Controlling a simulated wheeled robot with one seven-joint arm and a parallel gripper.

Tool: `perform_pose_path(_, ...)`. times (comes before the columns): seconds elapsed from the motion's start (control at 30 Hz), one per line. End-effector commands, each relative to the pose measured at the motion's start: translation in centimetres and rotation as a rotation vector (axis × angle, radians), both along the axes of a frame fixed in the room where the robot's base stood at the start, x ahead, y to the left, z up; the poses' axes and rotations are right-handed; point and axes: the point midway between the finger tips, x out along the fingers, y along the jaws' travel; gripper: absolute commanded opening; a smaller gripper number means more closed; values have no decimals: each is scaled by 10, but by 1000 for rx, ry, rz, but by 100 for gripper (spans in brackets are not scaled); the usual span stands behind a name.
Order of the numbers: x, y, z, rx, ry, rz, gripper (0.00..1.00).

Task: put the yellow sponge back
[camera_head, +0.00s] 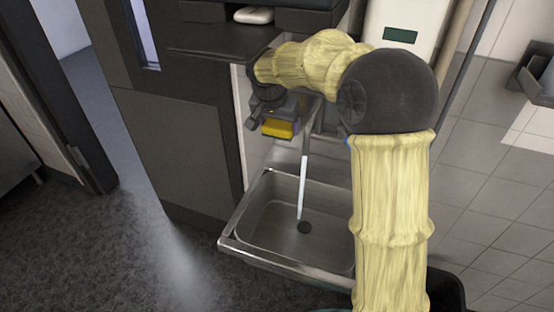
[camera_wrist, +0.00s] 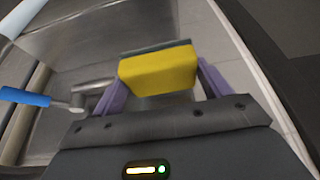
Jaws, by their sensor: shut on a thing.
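The yellow sponge (camera_head: 278,128) is a small yellow block with a dark grey layer. My gripper (camera_head: 270,122) is shut on it and holds it in the air above the left part of the metal sink (camera_head: 237,225). In the wrist view the sponge (camera_wrist: 158,71) sits between the two purple fingers of my gripper (camera_wrist: 160,85), its yellow face toward the camera and the dark layer along its far edge. In the head view my wrist hides part of the gripper.
A faucet with a stream of water (camera_head: 303,185) stands close to the right of my gripper. A dark shelf (camera_head: 215,42) on a cabinet (camera_head: 170,140) lies to the left, with a white object (camera_head: 254,15) above. A blue-ended handle (camera_wrist: 25,97) shows at left in the wrist view.

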Motion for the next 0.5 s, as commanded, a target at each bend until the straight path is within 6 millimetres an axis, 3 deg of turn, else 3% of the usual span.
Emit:
perform_pose_path(0.3, -1, 2, -46, -1, 3, 5, 58)
perform_pose_path(0.5, -1, 6, -49, -1, -1, 10, 58)
